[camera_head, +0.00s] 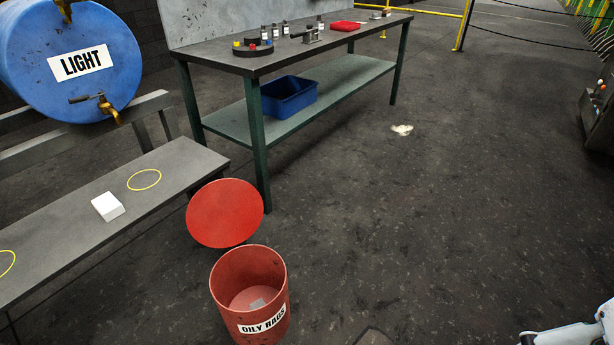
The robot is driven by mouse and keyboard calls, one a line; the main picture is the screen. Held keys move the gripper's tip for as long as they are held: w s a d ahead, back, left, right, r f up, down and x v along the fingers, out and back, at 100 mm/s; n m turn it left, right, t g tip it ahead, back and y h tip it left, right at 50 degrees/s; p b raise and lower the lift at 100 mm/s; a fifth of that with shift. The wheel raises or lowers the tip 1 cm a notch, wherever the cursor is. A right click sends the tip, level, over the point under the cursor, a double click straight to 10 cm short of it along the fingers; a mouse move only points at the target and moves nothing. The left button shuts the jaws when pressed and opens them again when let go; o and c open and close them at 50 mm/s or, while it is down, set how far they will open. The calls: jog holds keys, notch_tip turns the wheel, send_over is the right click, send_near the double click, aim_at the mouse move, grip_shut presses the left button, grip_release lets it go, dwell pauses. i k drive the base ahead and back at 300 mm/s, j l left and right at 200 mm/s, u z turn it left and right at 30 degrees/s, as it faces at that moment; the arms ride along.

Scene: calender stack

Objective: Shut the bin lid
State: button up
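The red bin (249,296), labelled "OILY RAGS", stands on the floor at the bottom centre. Its round red lid (225,213) is open and stands tilted up behind the bin's far rim. A small pale grey item (257,303) lies inside on the bin's bottom. A white and grey part of my arm shows at the lower right corner, well to the right of the bin. My gripper's fingers cannot be made out there.
A workbench (222,60) with a blue crate (289,96) stands behind.

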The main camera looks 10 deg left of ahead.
aim_at(224, 213)
jog(key=i+j, duration=0.35)
jog(key=j, duration=0.15)
jog(key=i+j, duration=0.3)
jog(key=j, duration=0.15)
